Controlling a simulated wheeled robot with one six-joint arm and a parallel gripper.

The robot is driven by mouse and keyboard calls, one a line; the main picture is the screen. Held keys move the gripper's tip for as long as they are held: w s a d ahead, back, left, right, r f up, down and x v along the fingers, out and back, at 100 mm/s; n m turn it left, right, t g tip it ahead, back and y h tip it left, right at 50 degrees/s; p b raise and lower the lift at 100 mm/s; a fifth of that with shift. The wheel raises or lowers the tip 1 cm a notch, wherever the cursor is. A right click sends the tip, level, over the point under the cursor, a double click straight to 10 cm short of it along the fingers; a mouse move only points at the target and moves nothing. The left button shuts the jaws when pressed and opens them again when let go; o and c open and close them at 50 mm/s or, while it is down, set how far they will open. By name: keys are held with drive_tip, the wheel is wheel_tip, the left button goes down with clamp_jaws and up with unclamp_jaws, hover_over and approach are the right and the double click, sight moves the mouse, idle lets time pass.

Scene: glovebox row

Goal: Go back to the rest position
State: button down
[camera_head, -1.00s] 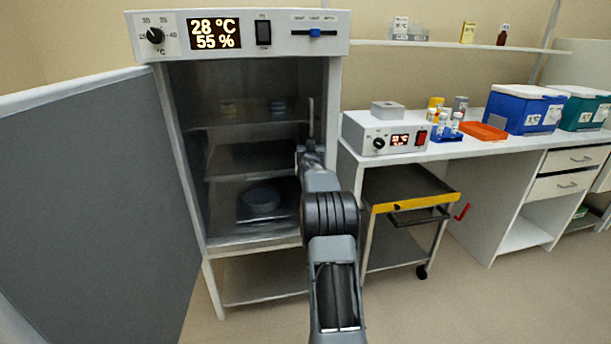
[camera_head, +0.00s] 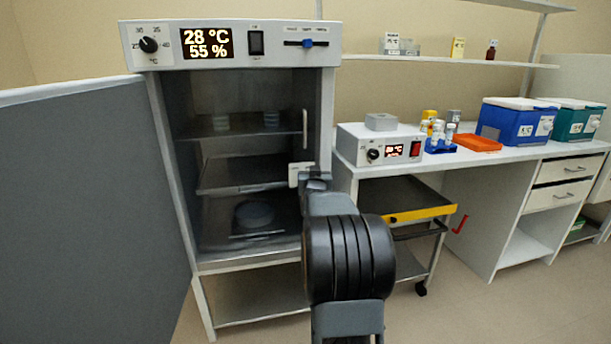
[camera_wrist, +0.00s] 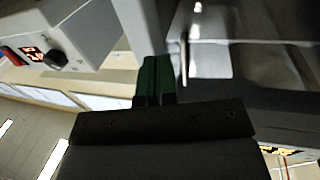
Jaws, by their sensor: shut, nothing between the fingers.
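My gripper shows in the wrist view (camera_wrist: 153,80) as two dark green fingers pressed together, with nothing between them. In the head view my arm reaches forward toward the right front edge of an open incubator (camera_head: 325,120), and its end is partly hidden by my own wrist. In the wrist view the fingers are close to the incubator's dark interior and a vertical metal bar on the right.
The incubator door (camera_head: 80,200) stands wide open at the left. Inside, a dark round item (camera_head: 254,213) sits on the lower shelf. A cart (camera_head: 410,200) and a bench (camera_head: 500,165) with a heater box (camera_head: 375,143) stand at the right. Floor is free in front of the bench.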

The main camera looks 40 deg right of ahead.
drive_tip(key=shift+s+a, duration=0.2)
drive_tip(key=shift+s, duration=0.05)
drive_tip(key=s+a+r+n+g+y+p, duration=0.25)
drive_tip(key=a+r+y+p, duration=0.2)
drive_tip(key=a+p, duration=0.55)
drive_tip(key=s+a+r+n+g+y+p, duration=0.1)
drive_tip(key=s+a+r+n+y+p, duration=0.25)
drive_tip(key=a, duration=1.05)
drive_tip(key=s+a+r+n+g+y+p, duration=0.2)
drive_tip(key=s+a+g+p, duration=0.4)
drive_tip(key=s+a+p, duration=0.6)
drive_tip(key=s+a+r+y, duration=0.1)
drive_tip(key=s, duration=0.4)
drive_tip(key=shift+s+y, duration=0.15)
drive_tip(key=shift+y, duration=0.25)
drive_tip(key=c, duration=1.8)
unclamp_jaws()
drive_tip(key=shift+a+r+g, duration=0.1)
drive_tip(key=shift+r+g, duration=0.05)
drive_tip(key=shift+g, duration=0.1)
